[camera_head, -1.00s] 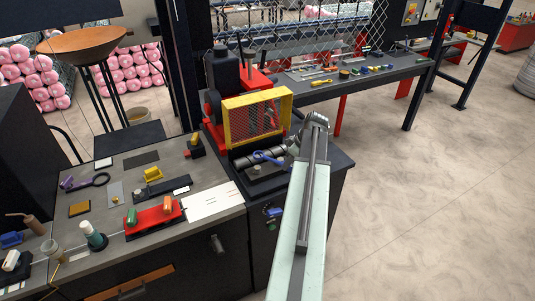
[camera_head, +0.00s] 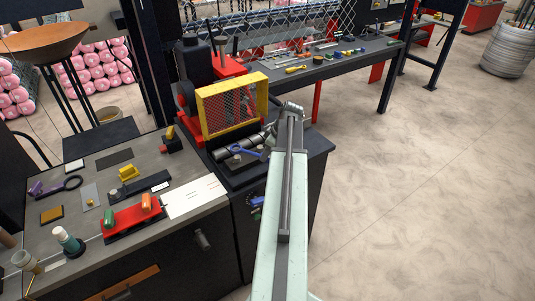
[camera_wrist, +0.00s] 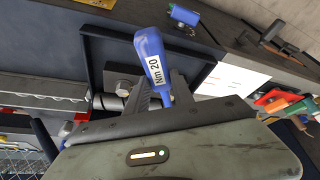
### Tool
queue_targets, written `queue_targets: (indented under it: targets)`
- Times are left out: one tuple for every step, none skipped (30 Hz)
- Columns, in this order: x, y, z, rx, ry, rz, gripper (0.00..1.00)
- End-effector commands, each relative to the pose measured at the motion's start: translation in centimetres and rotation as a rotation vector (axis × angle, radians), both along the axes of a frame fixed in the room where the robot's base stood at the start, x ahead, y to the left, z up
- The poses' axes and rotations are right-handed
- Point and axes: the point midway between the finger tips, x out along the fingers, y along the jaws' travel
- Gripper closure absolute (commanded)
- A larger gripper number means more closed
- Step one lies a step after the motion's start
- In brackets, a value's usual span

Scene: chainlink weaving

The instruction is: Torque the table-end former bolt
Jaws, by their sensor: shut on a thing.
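My gripper (camera_wrist: 166,90) is shut on a blue-handled torque tool (camera_wrist: 153,57) marked "Nm 20" in the wrist view. The handle stands out from between the dark fingers; its working end is hidden behind my gripper. In the head view a blue handle (camera_head: 245,151) lies beside the roller (camera_head: 238,143), in front of the yellow guard frame; my gripper's fingers are hidden there by my arm.
The yellow guard (camera_head: 232,105) with red mesh stands close behind my gripper. A grey bench (camera_head: 65,198) at left holds a red tray (camera_head: 130,221) and hand tools. A dark tool table (camera_head: 340,61) stands behind. Floor right of my arm is clear.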

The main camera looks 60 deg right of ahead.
Motion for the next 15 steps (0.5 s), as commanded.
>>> queue_targets:
  targets:
    - [0.0,0.0,-1.1,0.000,0.000,0.000,1.00]
    - [0.0,0.0,-1.4,0.000,0.000,0.000,1.00]
    - [0.0,0.0,-1.8,0.000,0.000,0.000,1.00]
    - [0.0,0.0,-2.1,0.000,0.000,0.000,1.00]
    - [0.0,0.0,-2.4,0.000,0.000,-0.001,1.00]
    - [0.0,0.0,-2.8,0.000,0.000,-0.001,1.00]
    - [0.0,0.0,-2.6,0.000,0.000,-0.001,1.00]
    - [0.0,0.0,-2.3,0.000,0.000,-0.001,1.00]
    - [0.0,0.0,-2.2,0.000,0.000,-0.001,1.00]
    - [-0.1,0.0,-2.2,0.000,0.000,-0.001,1.00]
    - [-0.1,0.0,-2.2,0.000,0.000,-0.001,1.00]
    - [-0.1,0.0,-2.2,0.000,0.000,-0.001,1.00]
    - [-0.1,0.0,-2.2,0.000,0.000,-0.001,1.00]
    - [-0.1,0.0,-2.2,-0.001,0.000,-0.001,1.00]
    - [-0.1,-0.1,-2.3,-0.001,0.000,-0.001,1.00]
